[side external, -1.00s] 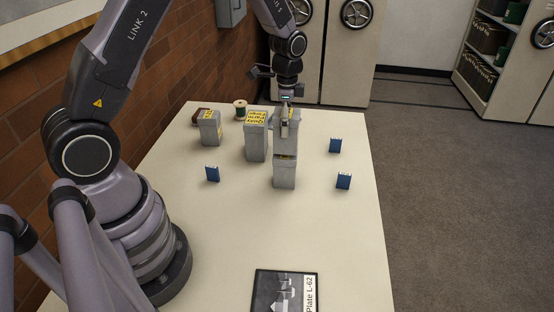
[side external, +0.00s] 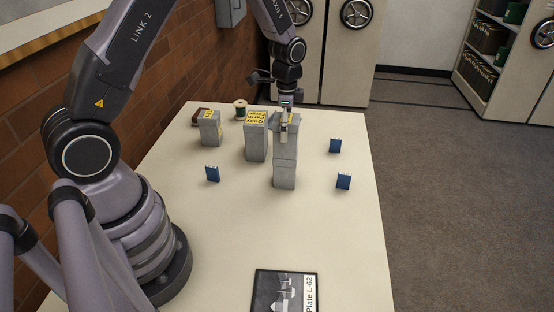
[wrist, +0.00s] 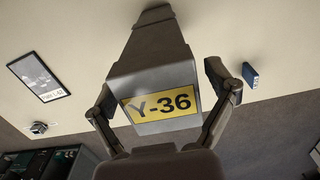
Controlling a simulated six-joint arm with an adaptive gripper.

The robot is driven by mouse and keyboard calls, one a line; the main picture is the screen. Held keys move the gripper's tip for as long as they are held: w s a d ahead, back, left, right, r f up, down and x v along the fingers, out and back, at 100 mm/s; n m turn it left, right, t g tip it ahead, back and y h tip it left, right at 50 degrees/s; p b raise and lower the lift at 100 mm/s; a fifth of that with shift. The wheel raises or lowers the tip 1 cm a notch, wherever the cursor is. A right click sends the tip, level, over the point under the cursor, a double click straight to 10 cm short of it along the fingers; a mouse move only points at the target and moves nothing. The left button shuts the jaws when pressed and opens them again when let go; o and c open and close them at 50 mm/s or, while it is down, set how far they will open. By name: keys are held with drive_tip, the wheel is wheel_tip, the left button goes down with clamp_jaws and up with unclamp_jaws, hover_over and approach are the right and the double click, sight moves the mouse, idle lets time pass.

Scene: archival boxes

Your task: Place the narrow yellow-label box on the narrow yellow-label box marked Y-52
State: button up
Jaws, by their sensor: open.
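A narrow grey box with a yellow label reading Y-36 (wrist: 160,106) fills the middle of the wrist view. In the side view this upper box (side external: 292,148) stands upright on a lower narrow grey box (side external: 285,176), roughly in line with it. The lower box's top and label are hidden, so I cannot read its mark. My gripper (side external: 284,138) is over the upper box from above. In the wrist view my gripper (wrist: 157,95) has its fingers open on both sides of the box, with the pads slightly off its sides.
A wider yellow-label box (side external: 257,142) stands close left of the stack, and a smaller yellow-label box (side external: 210,130) further left. Blue booklets (side external: 343,181) and a thread spool (side external: 240,110) are around. A plate picture (side external: 284,292) lies at the front. The front middle is clear.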

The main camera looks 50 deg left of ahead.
wheel_tip(320, 180, up, 12)
drive_tip(key=shift+f, duration=0.2)
drive_tip(key=s+d+r+n+t, duration=0.25)
drive_tip(key=s+r+n, duration=0.25)
drive_tip(key=s+r, duration=0.85)
drive_tip(key=s+n+t, duration=0.3)
drive_tip(key=s+n, duration=0.1)
drive_tip(key=s, duration=0.8)
drive_tip(key=shift+d, duration=0.3)
